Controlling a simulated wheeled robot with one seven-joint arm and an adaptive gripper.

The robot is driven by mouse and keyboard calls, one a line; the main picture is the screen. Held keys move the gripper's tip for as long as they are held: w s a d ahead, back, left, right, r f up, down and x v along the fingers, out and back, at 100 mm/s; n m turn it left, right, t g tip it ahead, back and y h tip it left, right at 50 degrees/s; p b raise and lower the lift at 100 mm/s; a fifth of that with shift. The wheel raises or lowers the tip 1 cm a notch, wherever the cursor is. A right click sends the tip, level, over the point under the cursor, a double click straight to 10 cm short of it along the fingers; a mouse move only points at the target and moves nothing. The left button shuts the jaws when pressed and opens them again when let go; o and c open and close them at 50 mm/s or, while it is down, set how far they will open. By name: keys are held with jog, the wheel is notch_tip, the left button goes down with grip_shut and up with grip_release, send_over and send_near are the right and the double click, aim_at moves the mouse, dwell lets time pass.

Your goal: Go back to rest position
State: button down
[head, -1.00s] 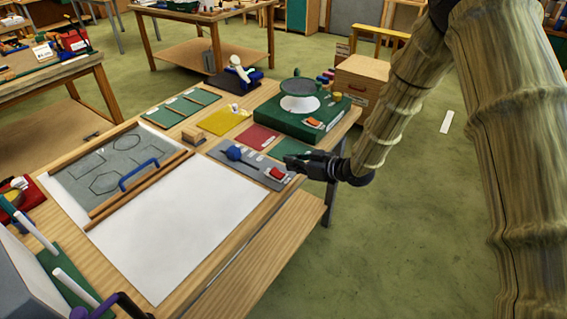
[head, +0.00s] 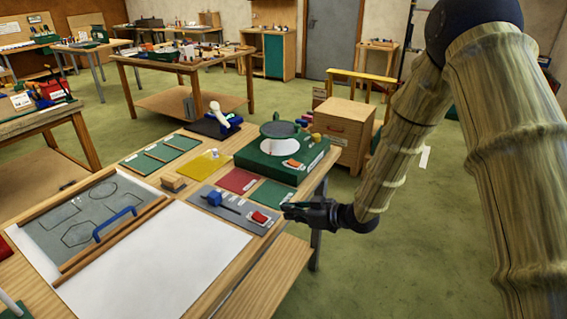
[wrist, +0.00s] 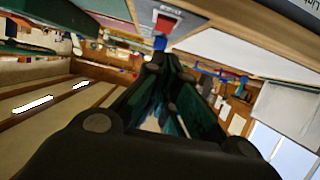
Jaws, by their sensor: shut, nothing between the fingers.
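My gripper (head: 300,210) hangs off the right edge of the workbench (head: 235,290) in the head view, beside the grey plate with a red block (head: 261,217) and a blue knob (head: 214,198). It looks a little above bench height and holds nothing. In the wrist view the dark fingers (wrist: 163,75) come together and are shut, and the red block (wrist: 165,23) shows beyond them.
A green box with a round turntable (head: 281,130) stands at the bench's far right corner. The panel with outlined shapes (head: 75,225) and a blue handle (head: 115,223) lies on the left. A wooden drawer cabinet (head: 342,125) stands behind. Green floor on the right is open.

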jog(key=s+d+f+m+g+h, duration=0.1)
jog(key=s+d+f+m+h, duration=0.35)
jog(key=s+f, duration=0.6)
jog(key=s+d+f+m+g+h, duration=0.1)
jog(key=s+d+f+m+h, duration=0.2)
jog(key=s+d+f, duration=0.7)
jog(key=s+d+f+m+g+h, duration=0.1)
jog(key=s+f, duration=0.2)
jog(key=s, duration=0.5)
jog(key=s+d+f+m+g+h, duration=0.1)
jog(key=s+f, duration=0.3)
jog(key=s, duration=0.4)
jog(key=s+d+f+m+g+h+b, duration=0.1)
jog(key=s+f+m+g+h, duration=0.1)
jog(key=s, duration=0.6)
notch_tip(320, 180, down, 2)
jog(key=shift+s+d+g, duration=0.3)
jog(key=shift+g, duration=0.4)
